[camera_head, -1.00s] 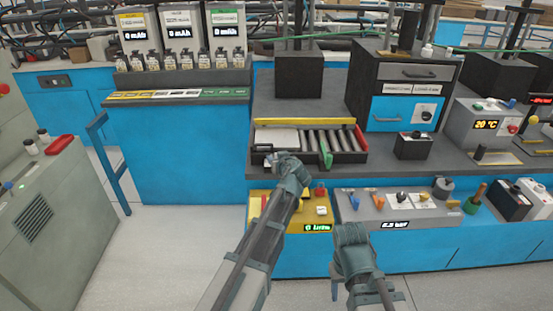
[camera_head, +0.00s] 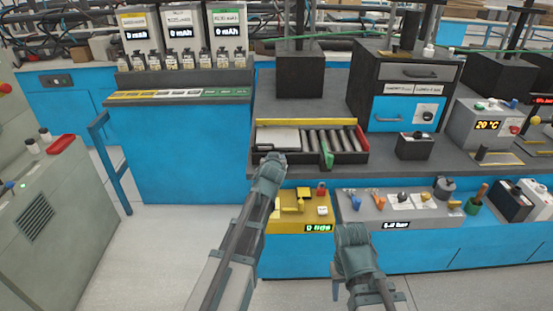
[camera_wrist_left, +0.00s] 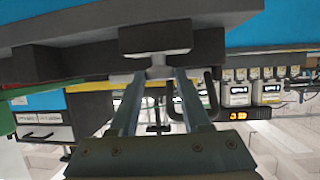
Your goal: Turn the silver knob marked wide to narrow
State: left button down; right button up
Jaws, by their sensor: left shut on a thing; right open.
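My left gripper (camera_head: 272,160) is at the front left edge of a black tray with rollers (camera_head: 345,157). In the left wrist view its two fingers (camera_wrist_left: 158,72) close together on a small pale grey piece, which looks like the silver knob (camera_wrist_left: 158,60), beneath a dark block. The fingers cover most of it, and no wide or narrow marking can be read. The head view hides the knob behind the gripper. My right gripper (camera_head: 352,234) is open, low in front of the grey control box, its fingertips mostly hidden by its own wrist.
A yellow box (camera_head: 280,223) with a green display sits below the tray. A grey control box (camera_head: 352,211) with several levers stands to its right.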

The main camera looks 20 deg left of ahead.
pick_arm(q)
jog(key=shift+a+m+h, duration=0.2)
jog(key=shift+m+h, duration=0.55)
jog(key=shift+h, duration=0.1)
jog(key=shift+a+m+h, duration=0.2)
jog(key=shift+m+h, duration=0.55)
jog(key=shift+h, duration=0.1)
jog(key=shift+m+h, duration=0.5)
jog(key=shift+h, duration=0.1)
jog(key=shift+a+m+h, duration=0.1)
jog(key=shift+m+h, duration=0.6)
jog(key=shift+s, duration=0.1)
jog(key=shift+c, duration=2)
grip_release()
jog(key=shift+n+y, duration=0.3)
jog(key=shift+d+n+y, duration=0.3)
jog(key=shift+n+y, duration=0.8)
jog(key=shift+y, duration=0.2)
jog(key=shift+d+n+y, duration=0.2)
jog(key=shift+n+y, duration=0.7)
jog(key=shift+y, duration=0.1)
